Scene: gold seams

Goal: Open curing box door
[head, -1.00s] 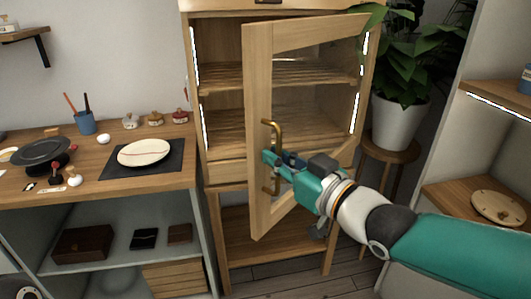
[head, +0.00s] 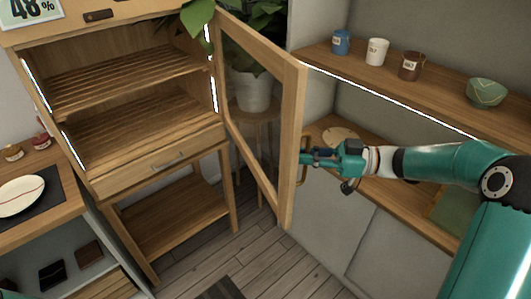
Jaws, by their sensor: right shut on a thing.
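The curing box (head: 140,152) is a wooden cabinet with two slatted shelves, at the left of the head view. Its glazed wooden door (head: 293,150) stands wide open, swung out to the right. My right gripper (head: 308,157) is shut on the brass door handle (head: 304,178) at the door's free edge. The gripper hides part of the handle. Both shelves inside the box look empty.
A wall shelf at right holds a blue mug (head: 341,42), other mugs and a green bowl (head: 487,92). A potted plant (head: 252,90) on a stool stands behind the door. A worktable with a plate (head: 21,196) is at left. Wooden floor (head: 215,245) is open below the door.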

